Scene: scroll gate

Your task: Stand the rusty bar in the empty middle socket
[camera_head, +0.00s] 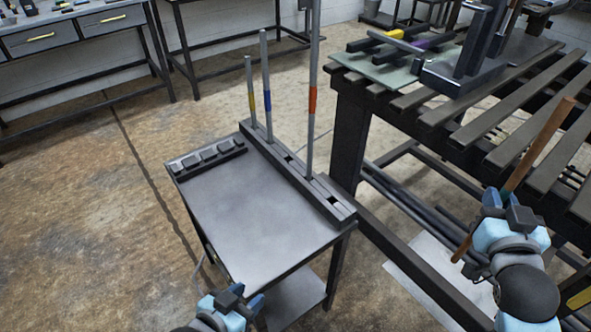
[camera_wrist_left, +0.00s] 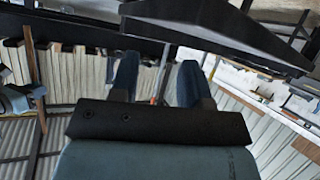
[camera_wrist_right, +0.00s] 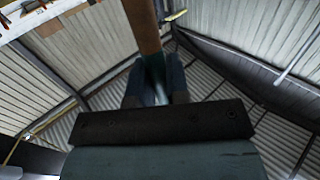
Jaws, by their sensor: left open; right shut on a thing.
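The rusty bar (camera_head: 543,140) is long and brown and leans to the right in the head view. My right gripper (camera_head: 505,198) is shut on it partway along, beside the slatted bench; the bar also shows in the right wrist view (camera_wrist_right: 143,28). The dark socket block (camera_head: 325,201) lies along the right edge of a small grey table (camera_head: 245,205). Yellow-banded (camera_head: 250,88), blue-banded (camera_head: 266,82) and orange-red-banded (camera_head: 313,90) bars stand upright in it. The middle socket (camera_head: 289,157), between blue and orange-red, looks empty. My left gripper (camera_head: 244,298) is open and empty near the table's front.
A low dark rack (camera_head: 206,158) sits at the table's back left. The slatted bench (camera_head: 455,112) stands to the right, carrying a dark metal fixture (camera_head: 455,78). Its frame runs close to the small table's right side. Floor (camera_head: 90,240) left of the table is clear.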

